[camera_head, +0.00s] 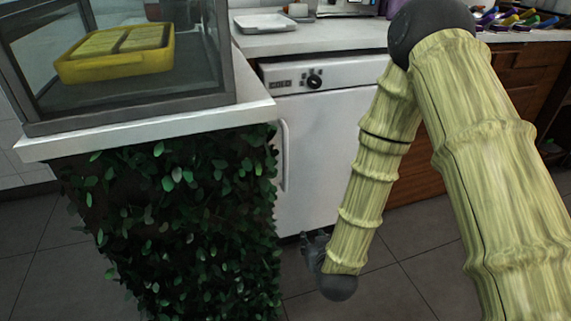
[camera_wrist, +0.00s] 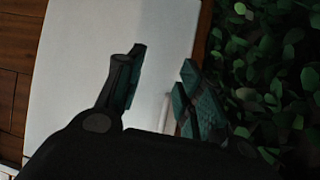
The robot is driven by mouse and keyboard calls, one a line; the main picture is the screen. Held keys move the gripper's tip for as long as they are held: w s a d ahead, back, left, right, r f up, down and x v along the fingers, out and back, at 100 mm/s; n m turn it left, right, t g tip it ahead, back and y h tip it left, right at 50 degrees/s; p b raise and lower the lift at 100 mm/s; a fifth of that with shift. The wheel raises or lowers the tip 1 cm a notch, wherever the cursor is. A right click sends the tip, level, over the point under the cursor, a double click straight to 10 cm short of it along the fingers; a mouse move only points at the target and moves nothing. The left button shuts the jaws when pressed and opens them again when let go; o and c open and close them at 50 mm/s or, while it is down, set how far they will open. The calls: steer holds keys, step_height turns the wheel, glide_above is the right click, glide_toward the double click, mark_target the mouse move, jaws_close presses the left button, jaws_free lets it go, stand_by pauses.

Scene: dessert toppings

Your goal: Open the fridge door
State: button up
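The white fridge (camera_head: 318,150) stands under the counter, with a control panel and dark knob (camera_head: 314,81) along its top. Its door looks shut. A white vertical handle (camera_head: 284,155) runs along the door's left side, close to the leafy stand. My gripper (camera_head: 312,250) is low in front of the door, below the handle, and partly hidden by my own arm. In the wrist view my gripper (camera_wrist: 163,82) has its two fingers apart with nothing held between them.
A leaf-covered stand (camera_head: 180,220) with a glass case (camera_head: 120,60) is just left of the handle, leaving little room there. Wooden drawers (camera_head: 515,85) are at the right. Grey floor is free in front. A white tray (camera_head: 265,22) lies on the counter.

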mark_target(286, 157)
steer(key=w+a+r+t+b, duration=0.1)
steer(key=w+a+r+t, duration=0.25)
steer(key=r, duration=0.45)
steer(key=w+a+r+t+b, duration=0.25)
steer(key=w+r, duration=0.25)
steer(key=r, duration=0.4)
steer(key=w+b, duration=0.1)
steer(key=w, duration=0.2)
steer(key=w+a+b, duration=0.1)
steer(key=w, duration=0.2)
steer(key=w+a+b, duration=0.1)
steer(key=w, duration=0.3)
steer(key=shift+a, duration=0.1)
jaws_close()
